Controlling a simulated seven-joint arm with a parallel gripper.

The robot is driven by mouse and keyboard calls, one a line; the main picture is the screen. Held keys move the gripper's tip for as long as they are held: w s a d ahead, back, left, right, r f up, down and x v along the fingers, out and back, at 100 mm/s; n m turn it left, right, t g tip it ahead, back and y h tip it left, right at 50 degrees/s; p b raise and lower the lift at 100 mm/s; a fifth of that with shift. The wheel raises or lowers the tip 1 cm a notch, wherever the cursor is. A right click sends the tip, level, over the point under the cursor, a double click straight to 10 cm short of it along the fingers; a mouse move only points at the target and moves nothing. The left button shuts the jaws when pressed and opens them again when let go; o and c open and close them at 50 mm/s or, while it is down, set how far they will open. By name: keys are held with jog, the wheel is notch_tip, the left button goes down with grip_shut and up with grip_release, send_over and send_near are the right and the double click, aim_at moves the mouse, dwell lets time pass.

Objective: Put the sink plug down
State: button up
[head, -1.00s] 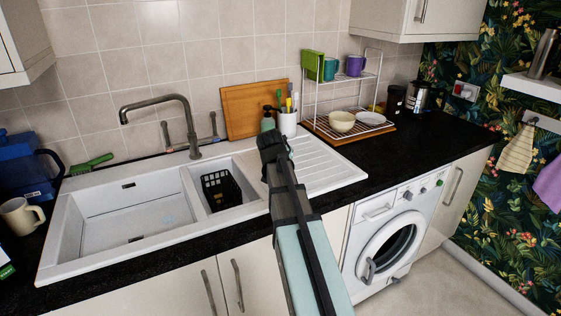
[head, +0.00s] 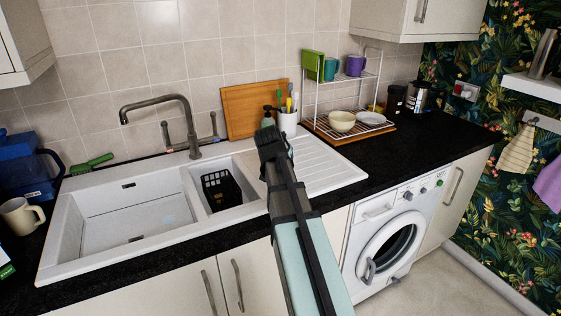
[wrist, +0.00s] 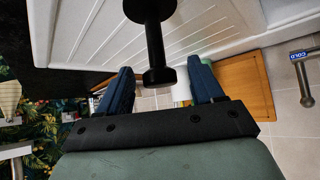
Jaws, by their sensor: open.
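The sink plug (wrist: 154,40) is a black piece with a wide disc and a stem ending in a knob. In the wrist view, which is turned over, its disc lies against the white ribbed drainboard (wrist: 215,22) and the stem points back towards my gripper. My gripper (wrist: 160,66) is open, with one blue finger on each side of the knob and gaps between. In the head view, my gripper (head: 272,143) is over the drainboard (head: 325,172), beside the small basin. The plug cannot be made out there behind my gripper.
The small basin holds a black basket (head: 221,190); the large basin (head: 135,212) is left of it. Behind are the tap (head: 188,125), a soap bottle (head: 268,119), a utensil cup (head: 288,124) and a wooden board (head: 243,108). A dish rack (head: 340,110) stands to the right.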

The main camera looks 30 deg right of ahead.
jog(key=v, duration=0.9)
jog(key=shift+s+r, duration=0.1)
dwell(1.2)
